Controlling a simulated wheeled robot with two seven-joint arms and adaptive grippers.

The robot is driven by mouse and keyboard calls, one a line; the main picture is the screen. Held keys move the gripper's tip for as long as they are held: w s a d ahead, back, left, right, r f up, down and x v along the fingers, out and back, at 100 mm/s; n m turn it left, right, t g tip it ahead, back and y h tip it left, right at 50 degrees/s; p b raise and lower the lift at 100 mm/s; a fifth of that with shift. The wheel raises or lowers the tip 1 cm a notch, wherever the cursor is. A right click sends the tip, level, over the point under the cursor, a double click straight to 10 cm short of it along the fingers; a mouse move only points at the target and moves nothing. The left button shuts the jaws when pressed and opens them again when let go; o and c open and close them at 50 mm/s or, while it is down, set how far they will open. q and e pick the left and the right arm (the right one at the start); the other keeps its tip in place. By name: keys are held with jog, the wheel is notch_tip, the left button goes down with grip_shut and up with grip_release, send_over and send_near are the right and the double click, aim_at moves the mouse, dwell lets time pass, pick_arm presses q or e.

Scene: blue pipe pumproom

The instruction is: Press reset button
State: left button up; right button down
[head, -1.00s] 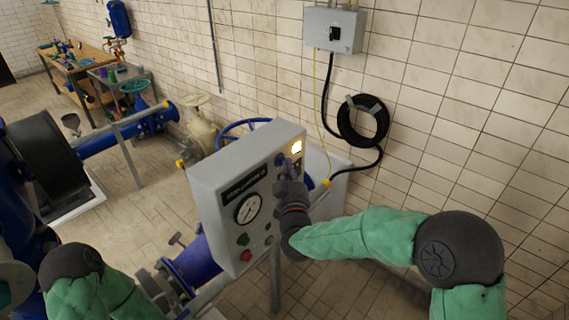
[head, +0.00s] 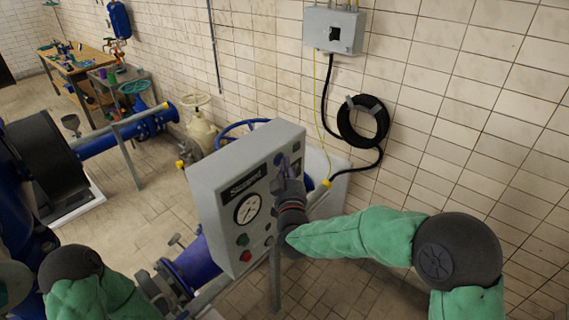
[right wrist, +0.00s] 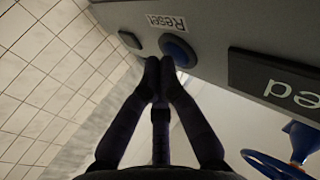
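The blue reset button (right wrist: 178,50) is on the grey control box (head: 212,190), beside a white "Reset" label (right wrist: 166,22) in the right wrist view. My right gripper (right wrist: 159,76) has its two fingertips together, with nothing between them. The tips are right at the button's edge; I cannot tell whether they touch it. In the head view the right gripper (head: 288,172) is at the upper right of the box front. The box display (head: 244,182) appears to read "Stopped". My left gripper is out of view; only part of the left arm shows at lower left.
Below the display are a gauge (head: 248,208), a green button (head: 242,240) and a red button (head: 246,256). Blue pipework (head: 192,262) lies left of the box. A wall box (head: 334,30) and coiled black hose (head: 362,122) are behind.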

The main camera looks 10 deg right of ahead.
jog(key=shift+s+d+f+b, duration=0.1)
jog(key=shift+s+b, duration=0.1)
jog(key=shift+b, duration=0.1)
jog(key=shift+s, duration=0.15)
jog(key=s+d+b, duration=0.2)
jog(key=s+d, duration=0.2)
jog(key=shift+s, duration=0.35)
jog(key=shift+a, duration=0.1)
dwell(0.6)
